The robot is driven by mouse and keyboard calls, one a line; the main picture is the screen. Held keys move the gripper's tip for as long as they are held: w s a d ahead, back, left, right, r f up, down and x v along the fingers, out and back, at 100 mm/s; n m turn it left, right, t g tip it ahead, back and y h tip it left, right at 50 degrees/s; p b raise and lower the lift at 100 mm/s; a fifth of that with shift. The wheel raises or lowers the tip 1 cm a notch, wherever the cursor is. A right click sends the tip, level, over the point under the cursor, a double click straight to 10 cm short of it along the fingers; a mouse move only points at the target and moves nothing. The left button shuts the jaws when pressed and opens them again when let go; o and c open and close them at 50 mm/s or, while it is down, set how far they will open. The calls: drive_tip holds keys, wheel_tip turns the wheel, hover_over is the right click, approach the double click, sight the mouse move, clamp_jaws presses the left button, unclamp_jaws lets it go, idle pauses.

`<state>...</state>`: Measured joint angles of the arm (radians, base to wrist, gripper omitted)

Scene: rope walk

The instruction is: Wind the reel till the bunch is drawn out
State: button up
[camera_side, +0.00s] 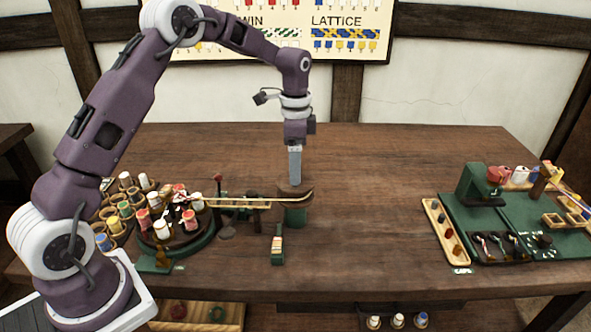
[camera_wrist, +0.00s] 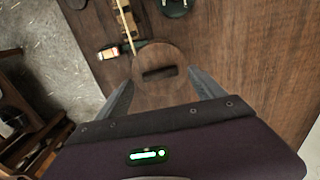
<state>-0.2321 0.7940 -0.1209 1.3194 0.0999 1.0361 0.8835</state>
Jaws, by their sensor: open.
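The reel (camera_side: 296,216) has a round brown top on a green body and stands upright near the middle of the table. In the wrist view its round top (camera_wrist: 176,58) shows a dark bar or slot across the middle. My gripper (camera_side: 295,182) points straight down just above the reel. In the wrist view my gripper (camera_wrist: 161,77) is open, its fingers on either side of the dark bar; contact cannot be told. Pale yellow strands (camera_side: 240,201) run from the bobbin carrier (camera_side: 172,222) at left to beside the reel. They are partly seen in the wrist view (camera_wrist: 129,32).
A small green stand with a striped piece (camera_side: 277,246) is in front of the reel. At right are a long tray (camera_side: 446,233) and a green board (camera_side: 560,243) with tools. Table between is clear.

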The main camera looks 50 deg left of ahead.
wheel_tip(320, 180, down, 2)
drive_tip(key=shift+f, duration=0.15)
drive_tip(key=c, duration=1.4)
drive_tip(key=shift+o, duration=0.2)
drive_tip(key=n, duration=0.3)
drive_tip(key=shift+n, duration=2.2)
